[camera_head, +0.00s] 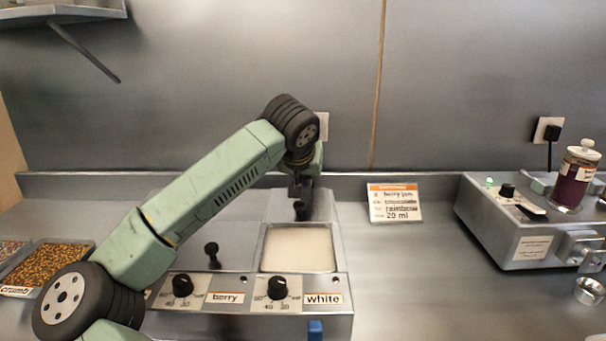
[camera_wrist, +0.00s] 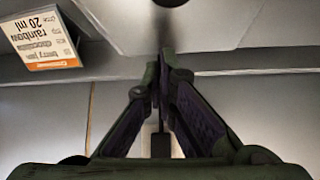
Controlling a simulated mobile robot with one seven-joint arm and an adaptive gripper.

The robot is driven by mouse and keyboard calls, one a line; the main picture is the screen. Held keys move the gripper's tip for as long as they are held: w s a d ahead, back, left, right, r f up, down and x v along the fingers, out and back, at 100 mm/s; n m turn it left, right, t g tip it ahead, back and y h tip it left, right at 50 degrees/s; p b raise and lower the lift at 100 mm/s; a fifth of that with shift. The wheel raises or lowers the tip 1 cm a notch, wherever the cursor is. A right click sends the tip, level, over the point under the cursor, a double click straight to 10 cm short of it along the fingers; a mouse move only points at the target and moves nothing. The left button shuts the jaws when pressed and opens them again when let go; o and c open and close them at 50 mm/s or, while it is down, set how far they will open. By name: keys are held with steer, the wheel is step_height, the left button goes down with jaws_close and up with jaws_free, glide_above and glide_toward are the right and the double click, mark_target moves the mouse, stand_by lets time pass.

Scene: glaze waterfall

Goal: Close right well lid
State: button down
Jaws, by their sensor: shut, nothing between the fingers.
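The warmer's right well (camera_head: 298,248), labelled white, is open and shows a pale cream filling. Its grey lid (camera_head: 275,207) stands raised at the back of the well, with a black knob (camera_head: 301,211) on its face. My gripper (camera_head: 300,190) points down just above and behind this knob, partly hidden by my wrist. In the wrist view my gripper (camera_wrist: 165,75) has its fingertips together with nothing between them. A dark round part, apparently the knob, shows at that view's top edge. Whether the fingers touch the lid cannot be told.
The berry well's black knob (camera_head: 212,250) stands left of the open well, near my arm. Dials (camera_head: 278,287) line the warmer's front. An order card (camera_head: 395,203) stands at right; it also shows in the wrist view (camera_wrist: 42,38). A dispenser (camera_head: 520,225) stands far right.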

mark_target(303, 211)
steer(key=shift+s+a+f+b, duration=0.15)
steer(key=shift+s+b, duration=0.1)
steer(key=shift+s, duration=0.75)
steer(key=shift+s+a+f+b, duration=0.1)
steer(key=shift+s+a+b, duration=0.1)
steer(key=shift+s, duration=0.8)
steer(key=shift+s+f+b, duration=0.1)
steer(key=shift+s+b, duration=0.25)
steer(key=s+b, duration=0.5)
steer(key=s, duration=0.9)
steer(key=shift+s, duration=0.2)
steer(key=shift+d, duration=0.1)
